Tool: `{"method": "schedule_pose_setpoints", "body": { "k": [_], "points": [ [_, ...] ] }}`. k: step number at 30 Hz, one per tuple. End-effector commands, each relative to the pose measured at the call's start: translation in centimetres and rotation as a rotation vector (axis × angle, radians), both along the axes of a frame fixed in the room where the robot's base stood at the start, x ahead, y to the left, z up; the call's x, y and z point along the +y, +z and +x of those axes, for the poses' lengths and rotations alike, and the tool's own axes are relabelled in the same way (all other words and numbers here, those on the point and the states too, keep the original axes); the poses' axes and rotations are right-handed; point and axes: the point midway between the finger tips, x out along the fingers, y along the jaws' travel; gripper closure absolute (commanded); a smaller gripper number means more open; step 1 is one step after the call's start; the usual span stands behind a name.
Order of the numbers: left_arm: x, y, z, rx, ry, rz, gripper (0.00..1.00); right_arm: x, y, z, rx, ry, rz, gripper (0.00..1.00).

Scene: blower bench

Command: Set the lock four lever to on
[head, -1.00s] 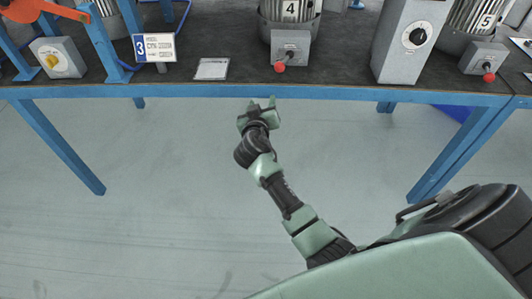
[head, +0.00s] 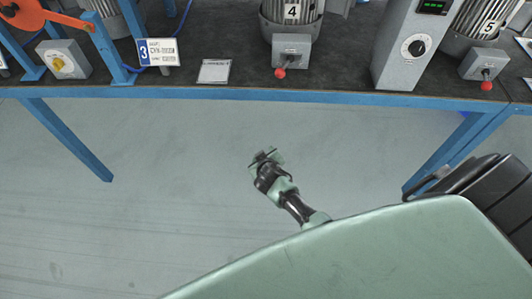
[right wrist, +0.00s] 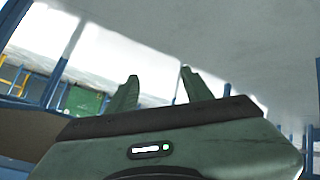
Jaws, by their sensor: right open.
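The lock four lever (head: 280,73) is a short stalk with a red ball on the front of a grey box (head: 292,48), below the motor marked 4 (head: 292,13). The lever tilts down and a little left. My right gripper (head: 266,154) is in front of the bench, well short of its front edge, and touches nothing. In the right wrist view its two fingers (right wrist: 155,85) stand apart with nothing between them. The lever does not show in that view. My left gripper is not in view.
The bench has a blue front edge (head: 220,95). A grey cabinet with a black knob (head: 410,45) stands right of box four. Another red-ball lever (head: 486,86) is further right. A white card (head: 214,71) and a sign marked 3 (head: 157,52) are left. Open floor lies in front.

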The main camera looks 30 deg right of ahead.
Motion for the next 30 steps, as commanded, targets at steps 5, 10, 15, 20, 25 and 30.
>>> {"method": "schedule_pose_setpoints", "body": {
  "k": [5,10,15,20,25,30],
  "points": [
    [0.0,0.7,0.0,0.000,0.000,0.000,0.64,0.3,-0.9,-1.2,0.032,0.015,0.010,0.49],
    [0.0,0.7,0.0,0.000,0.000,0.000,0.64,0.4,-1.2,-1.4,0.036,0.017,0.013,0.49],
    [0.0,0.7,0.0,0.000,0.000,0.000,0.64,0.4,-1.2,-1.4,0.036,0.017,0.012,0.49],
    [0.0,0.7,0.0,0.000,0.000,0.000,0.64,0.4,-1.2,-1.4,0.036,0.016,0.013,0.49],
    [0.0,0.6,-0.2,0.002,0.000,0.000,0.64,0.5,-1.6,-1.8,0.046,0.020,0.016,0.49],
    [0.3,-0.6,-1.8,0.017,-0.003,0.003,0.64,1.5,-6.2,-6.8,0.158,0.059,0.056,0.49]
  ]
}}
